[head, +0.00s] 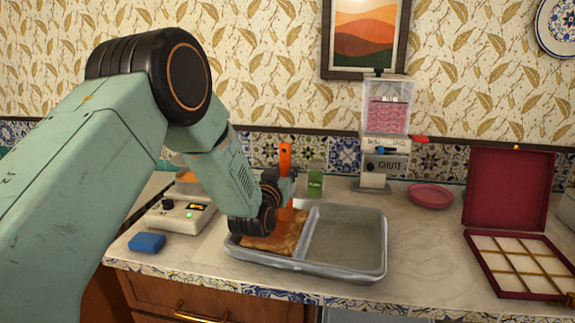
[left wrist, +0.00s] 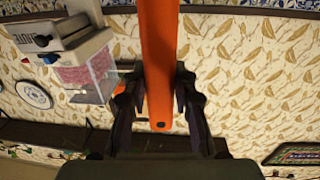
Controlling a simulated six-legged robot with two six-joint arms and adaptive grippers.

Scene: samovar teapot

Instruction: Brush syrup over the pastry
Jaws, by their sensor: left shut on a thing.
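My left gripper (head: 284,190) is shut on the orange handle of the brush (head: 285,160), which stands roughly upright. In the left wrist view the orange handle (left wrist: 160,55) runs between the two fingers (left wrist: 160,90). The brown pastry (head: 262,242) lies in the left compartment of the grey metal tray (head: 384,250). The brush is over the pastry. The brush's lower end is partly hidden by my gripper, and I cannot tell if it touches the pastry. A pot with orange contents (head: 187,180), perhaps syrup, stands at the left, partly behind my arm. My right gripper is not in view.
The tray's right compartment is empty. A white device with a green light (head: 180,216) and a blue block (head: 147,242) are left. A green cup (head: 316,184), chute dispenser (head: 386,130), pink dish (head: 430,195) and open red box (head: 508,190) stand behind or right.

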